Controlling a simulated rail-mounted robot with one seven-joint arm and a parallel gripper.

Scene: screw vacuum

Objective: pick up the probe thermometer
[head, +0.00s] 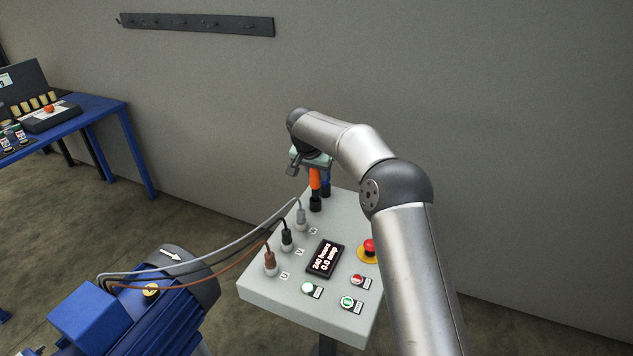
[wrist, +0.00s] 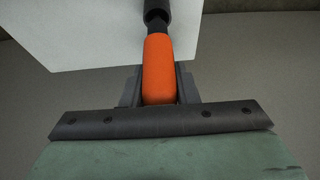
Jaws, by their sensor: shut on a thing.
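An orange-handled tool with a dark neck, apparently the probe thermometer (head: 314,180), stands upright at the far end of the grey control panel. Its orange handle also fills the middle of the wrist view (wrist: 158,70). My gripper (head: 314,168) is over it, and its two fingers (wrist: 159,88) are shut on the handle from both sides. The lower end of the tool meets a black socket-like piece (head: 315,204) on the panel; I cannot tell whether it is still seated. The tip is hidden.
The control panel (head: 262,292) carries cable plugs (head: 286,240), a display (head: 324,259), buttons and a red emergency stop (head: 369,246). Cables run left to a blue motor (head: 165,325). A blue workbench (head: 95,118) is far left.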

